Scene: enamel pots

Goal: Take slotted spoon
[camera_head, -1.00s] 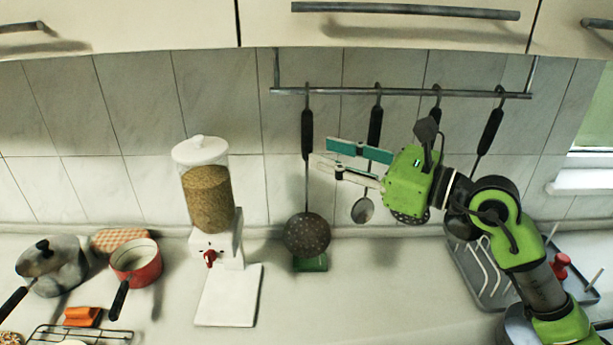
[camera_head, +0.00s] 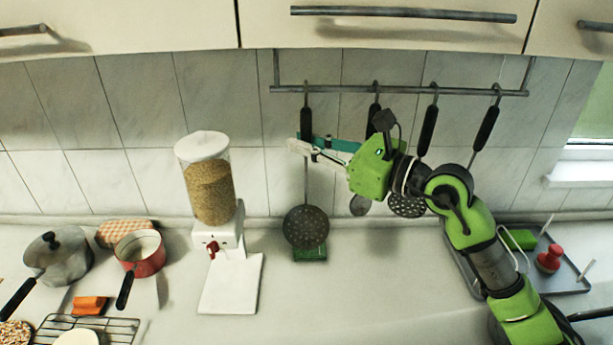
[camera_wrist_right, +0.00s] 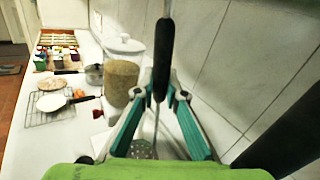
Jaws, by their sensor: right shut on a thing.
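The slotted spoon (camera_head: 306,228) hangs by its dark handle from the wall rail. Its round perforated head is low, just above the counter. My right gripper (camera_head: 303,146) is at the lower part of the spoon's handle, with its fingers shut on it. The right wrist view also shows the black handle of the slotted spoon (camera_wrist_right: 163,52) between the teal fingers of my right gripper (camera_wrist_right: 159,84). My left gripper is not in view.
The rail (camera_head: 400,90) holds several other utensils, partly behind my right arm. A grain dispenser (camera_head: 210,190) stands left of the spoon. A green sponge (camera_head: 310,255) is under its head. A drying tray (camera_head: 560,285) is at right. The counter in front is clear.

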